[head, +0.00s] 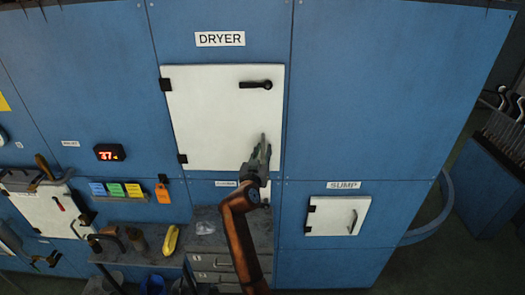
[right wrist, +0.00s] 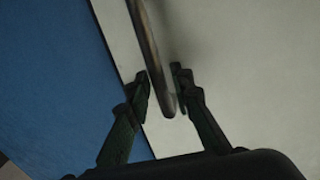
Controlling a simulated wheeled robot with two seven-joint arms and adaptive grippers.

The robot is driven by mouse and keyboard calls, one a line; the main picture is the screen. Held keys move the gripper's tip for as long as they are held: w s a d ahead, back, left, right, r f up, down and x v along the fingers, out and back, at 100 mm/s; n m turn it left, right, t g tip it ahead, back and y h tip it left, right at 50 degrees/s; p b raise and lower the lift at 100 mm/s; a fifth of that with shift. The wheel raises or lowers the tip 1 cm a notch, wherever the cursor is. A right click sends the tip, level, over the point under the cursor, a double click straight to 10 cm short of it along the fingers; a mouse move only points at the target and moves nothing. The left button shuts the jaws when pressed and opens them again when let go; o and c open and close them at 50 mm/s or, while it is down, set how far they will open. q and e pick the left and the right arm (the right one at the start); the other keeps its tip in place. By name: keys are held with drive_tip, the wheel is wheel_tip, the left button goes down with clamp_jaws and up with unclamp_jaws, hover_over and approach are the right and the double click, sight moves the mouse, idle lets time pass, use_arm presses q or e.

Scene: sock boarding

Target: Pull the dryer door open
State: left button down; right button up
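The white dryer door (head: 210,115) is under the DRYER label, with dark hinges on its left edge; it looks shut. Its dark handle (head: 256,85) is near the upper right corner. My right gripper (head: 262,142) is in front of the door, below the handle in the head view. In the right wrist view, my right gripper (right wrist: 163,88) is open, with its fingers on either side of the handle bar (right wrist: 150,50). The bar's end reaches between the fingers, and a narrow gap shows at the right one. My left gripper is not in view.
A small SUMP door (head: 328,218) is at lower right in the blue wall (head: 400,110). Below the dryer is a grey drawer unit (head: 208,262). A shelf with a yellow object (head: 171,240) and a red display (head: 109,153) are to the left.

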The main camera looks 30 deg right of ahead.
clamp_jaws()
drive_tip(key=shift+a, duration=0.1)
idle(0.4)
